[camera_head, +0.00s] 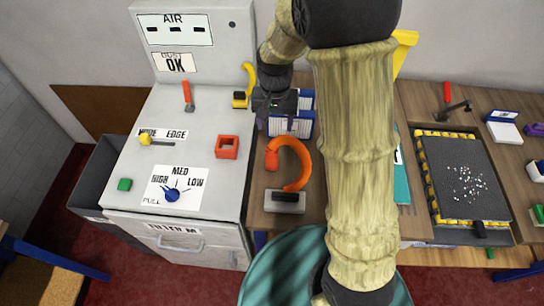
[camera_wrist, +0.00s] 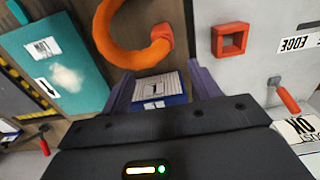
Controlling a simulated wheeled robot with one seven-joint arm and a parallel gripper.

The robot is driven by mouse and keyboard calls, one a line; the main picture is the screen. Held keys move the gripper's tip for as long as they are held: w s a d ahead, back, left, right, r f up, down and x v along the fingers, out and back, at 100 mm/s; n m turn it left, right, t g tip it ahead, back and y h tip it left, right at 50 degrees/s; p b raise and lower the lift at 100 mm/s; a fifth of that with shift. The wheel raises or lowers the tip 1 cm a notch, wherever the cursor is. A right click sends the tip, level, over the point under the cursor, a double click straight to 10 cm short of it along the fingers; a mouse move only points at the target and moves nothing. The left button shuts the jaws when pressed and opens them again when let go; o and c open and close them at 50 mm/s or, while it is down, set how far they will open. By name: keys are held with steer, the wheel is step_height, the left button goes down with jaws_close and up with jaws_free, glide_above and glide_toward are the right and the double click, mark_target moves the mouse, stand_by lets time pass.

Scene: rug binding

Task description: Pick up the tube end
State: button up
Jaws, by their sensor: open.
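The orange tube (camera_head: 296,150) curves in a hook shape on the wooden bench. Its thicker, cuff-like tube end (camera_head: 271,160) points toward the front at the left; its other end meets a grey block (camera_head: 285,201). In the wrist view the tube end (camera_wrist: 162,36) lies beyond the fingertips, close to the line between them. My gripper (camera_head: 283,112) is behind the tube, apart from it. In the wrist view my gripper (camera_wrist: 160,76) has its two purple fingers spread, with nothing held. A blue and white box (camera_wrist: 160,88) shows between the fingers.
The grey machine (camera_head: 200,115) stands left, with a red square frame (camera_head: 228,147) near its right edge. A yellow hook-shaped piece (camera_head: 247,80) stands near my gripper. A teal board (camera_head: 402,180) and a dark tray (camera_head: 465,175) lie right.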

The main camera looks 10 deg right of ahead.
mark_target(272, 149)
step_height(272, 149, down, 9)
steer(key=shift+r+p, duration=0.1)
steer(key=shift+p, duration=0.5)
steer(key=shift+s+a+f+p, duration=0.2)
steer(key=shift+f+p, duration=0.2)
steer(key=shift+f, duration=0.15)
steer(key=shift+a+f+p, duration=0.2)
steer(key=shift+f+p, duration=0.35)
steer(key=shift+f, duration=1.5)
steer(key=shift+s, duration=0.1)
steer(key=c, duration=1.1)
steer(key=shift+r, duration=0.15)
steer(key=shift+c, duration=0.2)
